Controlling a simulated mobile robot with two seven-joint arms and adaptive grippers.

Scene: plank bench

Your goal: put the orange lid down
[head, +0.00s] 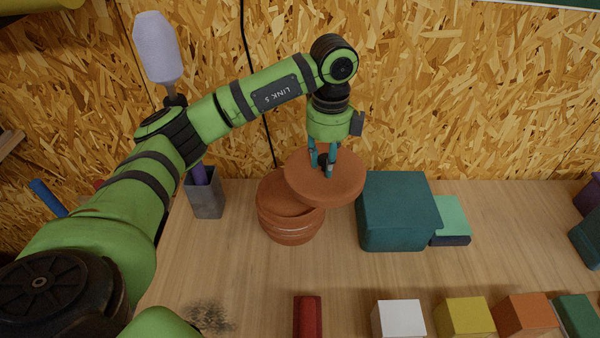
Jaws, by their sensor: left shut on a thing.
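The orange lid (345,187) is a round terracotta-coloured disc in the middle of the head view. My left gripper (325,170) is shut on the lid's dark knob from above, and the fingers hide most of the knob. I cannot tell whether the lid touches the pot's rim. My right gripper is not in view.
A teal box (395,215) stands close right of the lid, with light-green and dark-blue items (453,218) beside it. A grey holder (205,196) stands left of the pot. A red block (307,316) and several coloured cubes line the front. Bare bench lies between.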

